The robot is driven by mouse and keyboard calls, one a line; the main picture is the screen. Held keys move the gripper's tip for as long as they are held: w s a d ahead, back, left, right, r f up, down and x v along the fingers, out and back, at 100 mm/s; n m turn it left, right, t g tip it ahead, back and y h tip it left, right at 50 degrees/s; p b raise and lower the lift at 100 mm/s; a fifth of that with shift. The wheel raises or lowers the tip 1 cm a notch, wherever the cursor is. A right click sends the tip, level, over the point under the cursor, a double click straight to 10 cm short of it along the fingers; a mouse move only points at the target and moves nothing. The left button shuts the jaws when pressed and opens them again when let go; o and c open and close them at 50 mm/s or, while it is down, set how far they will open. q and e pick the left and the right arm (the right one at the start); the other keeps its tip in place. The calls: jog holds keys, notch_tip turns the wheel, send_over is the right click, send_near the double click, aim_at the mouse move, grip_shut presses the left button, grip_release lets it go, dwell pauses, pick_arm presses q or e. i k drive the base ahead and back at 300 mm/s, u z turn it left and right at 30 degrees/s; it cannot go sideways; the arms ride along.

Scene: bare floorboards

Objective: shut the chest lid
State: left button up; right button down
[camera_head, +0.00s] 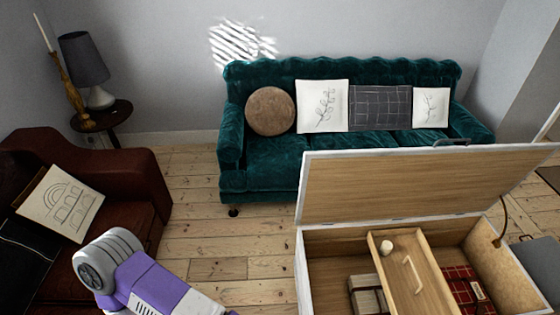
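The chest (310,271) stands at the lower right, a white-edged box with a wooden inside. A curved strap (502,222) runs near the right end between lid and box. Inside are a wooden tray (422,262) holding a small white item, a grey bundle (367,294) and a red checked cloth (460,286). My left arm shows at the lower left, apart from the chest. Neither gripper is in view.
A green sofa (270,160) stands behind the lid. A brown-red armchair (120,170) is at left, with a side table (108,112) and lamp (84,58) behind. Bare floorboards (200,190) lie between armchair and chest. A grey object (540,262) stands right of the chest.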

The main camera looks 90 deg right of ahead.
aim_at(336, 187)
jog(key=i, duration=0.35)
jog(key=z, duration=2.4)
jog(key=i, duration=2.9)
jog(key=z, duration=2.05)
